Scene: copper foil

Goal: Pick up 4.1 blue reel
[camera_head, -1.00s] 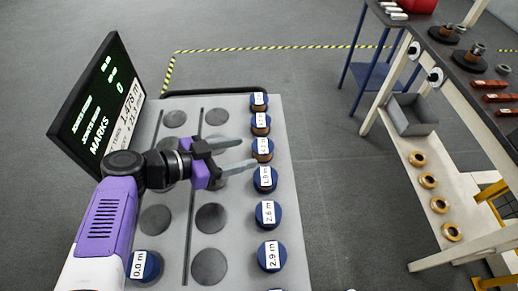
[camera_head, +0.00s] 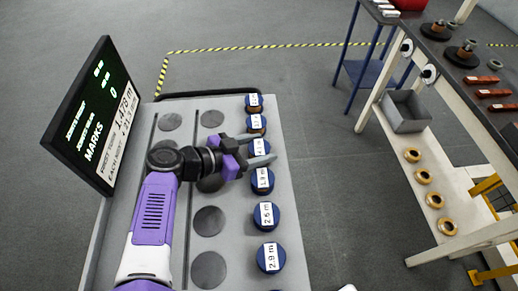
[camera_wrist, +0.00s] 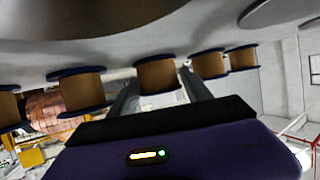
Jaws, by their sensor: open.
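A row of blue-flanged reels with white labels stands along the right side of the grey table. The third reel from the far end (camera_head: 261,147) is partly covered by my fingers, and its label is too small to read surely. No label clearly reads 4.1. My gripper (camera_head: 266,150) is open, its two grey fingers reaching right on either side of that third reel. In the wrist view, a brown-wound reel (camera_wrist: 157,75) shows between the fingertips of my gripper (camera_wrist: 158,95). I cannot tell whether the fingers touch it.
Neighbouring reels stand close on both sides: one nearer (camera_head: 262,181), one farther (camera_head: 256,123). Nearer ones read 2.6 m (camera_head: 266,216) and 2.9 m (camera_head: 270,257). A black display (camera_head: 95,115) stands at the left. A workbench (camera_head: 470,80) is at the right, with open floor between.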

